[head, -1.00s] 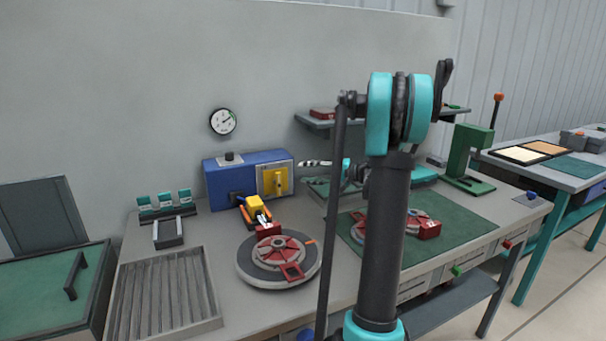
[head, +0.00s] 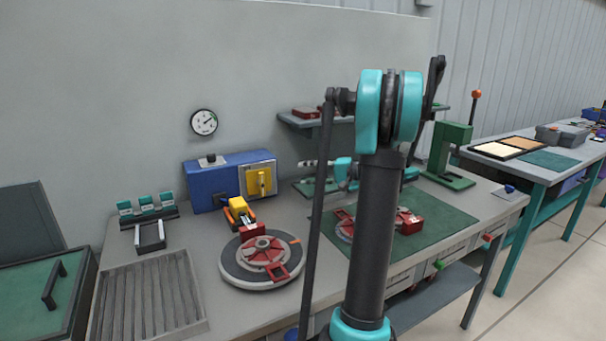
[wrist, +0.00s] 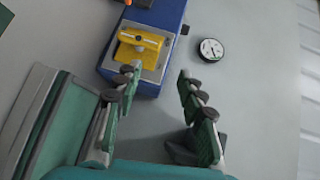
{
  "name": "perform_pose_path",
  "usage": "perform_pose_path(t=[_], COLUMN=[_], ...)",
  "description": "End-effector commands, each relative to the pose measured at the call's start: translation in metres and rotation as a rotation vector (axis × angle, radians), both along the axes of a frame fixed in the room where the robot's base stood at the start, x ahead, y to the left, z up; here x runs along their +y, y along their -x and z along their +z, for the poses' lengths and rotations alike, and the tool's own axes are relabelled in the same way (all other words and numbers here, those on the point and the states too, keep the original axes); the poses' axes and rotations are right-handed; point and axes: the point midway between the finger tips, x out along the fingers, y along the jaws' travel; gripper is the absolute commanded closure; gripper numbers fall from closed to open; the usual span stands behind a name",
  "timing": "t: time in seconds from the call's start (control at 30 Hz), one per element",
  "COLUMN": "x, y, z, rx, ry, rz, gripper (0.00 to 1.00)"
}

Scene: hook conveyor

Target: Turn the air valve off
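A blue box (head: 206,186) stands at the back of the bench against the wall. A yellow handle (head: 261,183) sits on a square metal plate on its front, upright in the head view; it looks like the air valve. In the wrist view the handle (wrist: 140,46) lies across its plate on the blue box (wrist: 165,14), up and left of my gripper. My gripper (wrist: 158,76) is open and empty, with its green-padded fingers spread. The left fingertip overlaps the plate's lower edge in the picture; contact cannot be told.
A round gauge (head: 204,122) hangs on the wall above the box. A ribbed tray (head: 150,298) lies left. A shelf (head: 300,120) juts from the wall at right.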

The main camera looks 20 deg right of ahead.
Motion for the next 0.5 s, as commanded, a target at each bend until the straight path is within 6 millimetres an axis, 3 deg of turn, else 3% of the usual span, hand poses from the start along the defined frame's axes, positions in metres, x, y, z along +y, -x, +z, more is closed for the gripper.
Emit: perform_pose_path(t=[0.5], x=[-0.015], y=[0.01], z=[0.002], rx=[0.0], ry=[0.0], rz=[0.0], gripper=[0.6])
